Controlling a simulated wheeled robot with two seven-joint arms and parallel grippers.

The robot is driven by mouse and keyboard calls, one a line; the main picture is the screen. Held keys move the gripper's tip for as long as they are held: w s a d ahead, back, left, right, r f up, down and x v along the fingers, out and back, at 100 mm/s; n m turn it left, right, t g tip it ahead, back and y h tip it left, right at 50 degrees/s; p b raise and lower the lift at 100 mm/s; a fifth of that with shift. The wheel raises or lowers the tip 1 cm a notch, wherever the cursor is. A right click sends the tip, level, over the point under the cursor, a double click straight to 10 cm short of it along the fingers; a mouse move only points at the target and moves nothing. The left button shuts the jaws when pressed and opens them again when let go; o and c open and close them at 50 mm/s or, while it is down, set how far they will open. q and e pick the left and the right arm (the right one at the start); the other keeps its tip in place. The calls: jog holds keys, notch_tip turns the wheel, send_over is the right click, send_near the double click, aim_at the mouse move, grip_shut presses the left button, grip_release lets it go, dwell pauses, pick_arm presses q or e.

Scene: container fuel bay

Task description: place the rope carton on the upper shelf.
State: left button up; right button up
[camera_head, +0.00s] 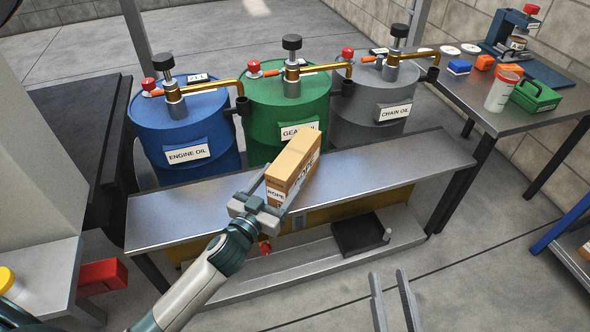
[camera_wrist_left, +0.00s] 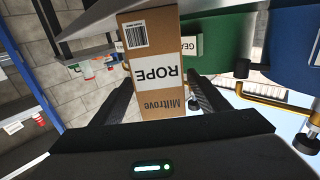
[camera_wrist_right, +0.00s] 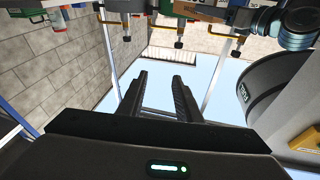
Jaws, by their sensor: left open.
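The rope carton (camera_head: 292,172), a brown box with a white ROPE label, is at the middle of the steel bench top (camera_head: 390,165), in front of the green drum. It appears to rest there. My left gripper (camera_head: 262,207) is at its near end; in the left wrist view the carton (camera_wrist_left: 157,95) lies between the open fingers, with narrow gaps at its sides. My right gripper (camera_head: 394,300) is open and empty, low at the front right. A blue-framed rack (camera_head: 578,232) is cut off at the right edge; I cannot tell which shelf is the upper one.
Blue (camera_head: 180,125), green (camera_head: 262,105) and grey (camera_head: 365,118) drums with pumps stand behind the bench. A black tray (camera_head: 362,234) lies on its lower ledge. A side table (camera_head: 470,103) at right holds a green case. The floor at front right is clear.

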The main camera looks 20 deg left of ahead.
aim_at(290, 165)
pick_arm(q)
jog(key=shift+w+d+r, duration=0.1)
jog(key=shift+w+d, duration=0.05)
jog(key=shift+w, duration=0.55)
jog(key=shift+w+d+b, duration=0.15)
jog(key=shift+w+b, duration=0.05)
jog(key=shift+w, duration=0.7)
jog(key=shift+w+d+b, duration=0.15)
jog(key=shift+w, duration=0.75)
pick_arm(e)
jog(key=r+t, duration=0.1)
jog(key=s+r, duration=0.1)
jog(key=shift+s+r+t+y, duration=0.1)
jog(key=shift+r+t+y, duration=0.2)
jog(key=shift+r+t, duration=0.1)
pick_arm(q)
jog(key=shift+c, duration=0.6)
jog(key=c, duration=1.5)
jog(key=shift+r, duration=0.15)
grip_shut()
jog(key=shift+r, duration=0.15)
pick_arm(e)
jog(key=shift+f, duration=0.1)
